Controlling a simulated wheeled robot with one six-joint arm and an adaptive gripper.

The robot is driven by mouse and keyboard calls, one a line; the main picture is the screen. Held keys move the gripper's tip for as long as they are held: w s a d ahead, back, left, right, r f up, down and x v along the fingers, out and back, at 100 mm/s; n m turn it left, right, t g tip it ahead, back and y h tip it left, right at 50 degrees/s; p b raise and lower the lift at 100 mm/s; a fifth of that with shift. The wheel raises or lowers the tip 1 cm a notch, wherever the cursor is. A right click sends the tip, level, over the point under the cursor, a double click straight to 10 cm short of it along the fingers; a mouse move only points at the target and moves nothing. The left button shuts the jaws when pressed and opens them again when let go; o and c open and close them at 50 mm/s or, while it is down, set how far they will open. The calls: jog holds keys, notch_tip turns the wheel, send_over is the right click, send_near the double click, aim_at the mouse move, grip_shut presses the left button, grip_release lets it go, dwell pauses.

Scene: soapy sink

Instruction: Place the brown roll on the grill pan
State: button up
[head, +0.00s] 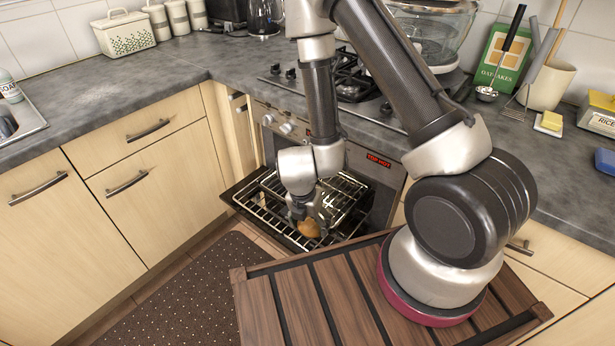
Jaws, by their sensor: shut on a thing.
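The brown roll (308,229) is in my gripper (306,219), which points down and is shut on it. The fingers hide the upper part of the roll. The roll is over the front part of the grill pan (272,207), a dark pan with a wire rack that sticks out of the open oven front. I cannot tell whether the roll touches the rack. My gripper and wrist cover part of the pan's middle.
The oven front (372,172) rises behind the pan. A slatted wooden surface (262,306) lies close in front. A dotted mat (185,296) is on the floor at left. The counter (155,70) holds a bread bin (123,33), hob and utensils.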

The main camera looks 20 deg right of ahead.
jog(key=w+d, duration=0.1)
jog(key=w, duration=0.4)
jog(key=w+d, duration=0.1)
jog(key=w, duration=0.5)
jog(key=w+d, duration=0.1)
jog(key=w, duration=0.5)
jog(key=shift+d, duration=0.1)
jog(key=shift+w+f, duration=0.15)
jog(key=shift+f, duration=1.55)
jog(key=shift+f, duration=0.15)
jog(key=o, duration=1.1)
notch_tip(320, 180, up, 12)
jog(key=s+a, duration=0.1)
jog(key=a, duration=0.1)
